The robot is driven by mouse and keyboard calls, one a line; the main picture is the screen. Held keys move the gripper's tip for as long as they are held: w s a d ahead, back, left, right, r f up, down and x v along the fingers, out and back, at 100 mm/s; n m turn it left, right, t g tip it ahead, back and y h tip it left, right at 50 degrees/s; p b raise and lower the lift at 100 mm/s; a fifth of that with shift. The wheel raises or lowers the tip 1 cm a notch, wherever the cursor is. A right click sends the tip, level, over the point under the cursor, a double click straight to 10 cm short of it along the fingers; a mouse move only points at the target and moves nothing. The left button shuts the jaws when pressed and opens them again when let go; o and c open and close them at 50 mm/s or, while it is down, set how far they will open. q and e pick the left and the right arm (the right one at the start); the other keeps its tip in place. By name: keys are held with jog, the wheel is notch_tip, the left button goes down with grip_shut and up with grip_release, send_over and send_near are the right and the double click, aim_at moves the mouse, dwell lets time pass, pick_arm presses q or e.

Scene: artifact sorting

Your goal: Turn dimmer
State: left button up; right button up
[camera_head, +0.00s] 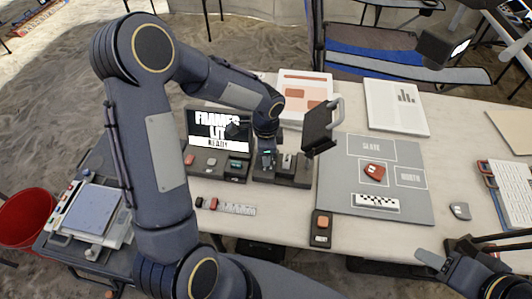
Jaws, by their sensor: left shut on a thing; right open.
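My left gripper (267,158) points down onto a row of small dark control boxes at the table's middle. It is shut on a small part there, apparently the dimmer's knob, which the fingers mostly hide. The dark dimmer base (264,175) shows just below the fingers. A screen (218,128) left of the gripper reads "FRAMES LIT READY". My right gripper (447,265) is open and empty at the lower right, near the table's front edge.
A black panel with a grey handle (319,127) stands right of the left gripper. A grey mat (411,208) holds a red piece (373,171) and a checkered scale strip (376,203). A button box (321,229) sits at the front edge. A grey piece (460,211) lies right of the mat.

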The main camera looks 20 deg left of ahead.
pick_arm(q)
jog(key=o, duration=1)
jog(key=shift+r, duration=0.15)
notch_tip(320, 180, up, 7)
jog(key=shift+r, duration=0.3)
